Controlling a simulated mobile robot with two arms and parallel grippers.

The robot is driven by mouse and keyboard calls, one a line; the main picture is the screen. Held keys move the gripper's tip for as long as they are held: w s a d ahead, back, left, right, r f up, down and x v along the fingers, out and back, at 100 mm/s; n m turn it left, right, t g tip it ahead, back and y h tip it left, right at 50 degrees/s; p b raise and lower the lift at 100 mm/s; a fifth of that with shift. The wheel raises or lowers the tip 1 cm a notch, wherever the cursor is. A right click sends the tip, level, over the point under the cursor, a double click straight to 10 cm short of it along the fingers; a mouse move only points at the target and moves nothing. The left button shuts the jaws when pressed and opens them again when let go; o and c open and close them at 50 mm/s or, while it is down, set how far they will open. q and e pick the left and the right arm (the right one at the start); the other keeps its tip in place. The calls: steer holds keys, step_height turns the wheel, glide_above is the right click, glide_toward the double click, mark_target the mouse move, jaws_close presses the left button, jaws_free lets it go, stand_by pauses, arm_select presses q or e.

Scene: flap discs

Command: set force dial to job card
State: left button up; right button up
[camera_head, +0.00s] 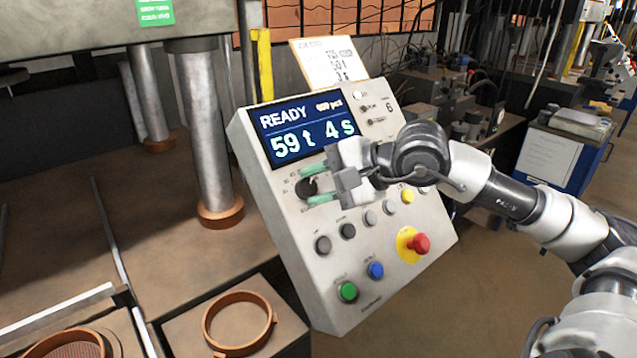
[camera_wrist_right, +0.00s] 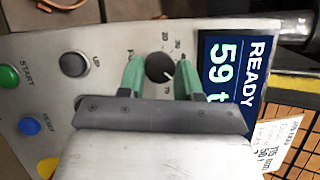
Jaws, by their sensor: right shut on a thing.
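The force dial is a round black knob (camera_head: 306,188) on the sloped grey control panel (camera_head: 290,230), below the display (camera_head: 307,128). It also shows in the right wrist view (camera_wrist_right: 160,68), with a light pointer mark. The display reads READY, 59 t and 4 s. The job card (camera_head: 329,63) stands behind the panel's top edge and appears to read 50 t and 3 s; its small print is unclear. My right gripper (camera_head: 314,186) is shut on the force dial, its green fingertips on either side of it. My left gripper is out of view.
The panel also carries a red emergency button (camera_head: 420,243), a green start button (camera_head: 347,291), a blue button (camera_head: 375,270) and several grey knobs. A press column (camera_head: 203,130) stands to the left. An orange ring (camera_head: 239,320) lies in front.

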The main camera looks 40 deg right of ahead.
steer(key=n, duration=0.1)
steer(key=n+g+p, duration=0.1)
steer(key=n, duration=0.1)
steer(key=shift+w+r, duration=0.1)
steer(key=shift+r, duration=0.15)
steer(key=shift+n+g+h+p, duration=0.35)
steer(key=shift+n+g, duration=0.25)
steer(key=shift+n, duration=0.4)
steer(key=shift+f, duration=0.1)
steer(key=o, duration=0.9)
steer(key=shift+d, duration=0.1)
